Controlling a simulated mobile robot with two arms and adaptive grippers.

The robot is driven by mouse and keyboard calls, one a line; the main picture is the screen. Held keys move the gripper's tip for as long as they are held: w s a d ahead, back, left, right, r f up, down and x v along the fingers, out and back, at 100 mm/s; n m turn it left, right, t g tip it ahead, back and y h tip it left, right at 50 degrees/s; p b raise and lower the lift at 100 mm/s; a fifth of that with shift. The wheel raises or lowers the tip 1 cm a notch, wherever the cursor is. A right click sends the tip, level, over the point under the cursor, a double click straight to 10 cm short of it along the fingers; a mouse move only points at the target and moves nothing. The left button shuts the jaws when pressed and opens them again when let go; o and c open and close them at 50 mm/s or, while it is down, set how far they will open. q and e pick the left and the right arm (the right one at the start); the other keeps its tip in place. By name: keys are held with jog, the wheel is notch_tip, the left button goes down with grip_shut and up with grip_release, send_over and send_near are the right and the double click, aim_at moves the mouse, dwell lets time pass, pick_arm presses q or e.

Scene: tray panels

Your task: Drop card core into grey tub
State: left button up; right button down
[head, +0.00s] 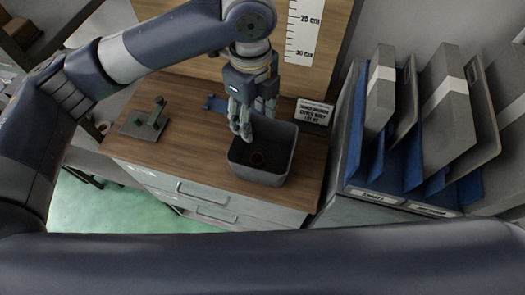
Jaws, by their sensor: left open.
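The grey tub (280,171) stands on the wooden top of a drawer cabinet, near its front edge. A small brown ring, which looks like the card core (257,158), shows inside the tub, low down on its floor. My left gripper (242,131) points down over the tub's back left part, its fingers open with nothing seen between them. The fingers look apart from the brown ring. My right gripper is out of the picture.
A green fixture on a dark plate (132,126) stands left of the tub. A small blue part (214,103) lies behind, near my gripper. A label sign (314,112) stands behind right. Blue racks with grey panels (448,110) fill the right.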

pick_arm(q)
notch_tip(320, 180, up, 8)
jog(key=shift+r, duration=0.2)
notch_tip(320, 180, up, 9)
jog(key=p, duration=0.9)
dwell(0.5)
jog(key=shift+f, duration=0.2)
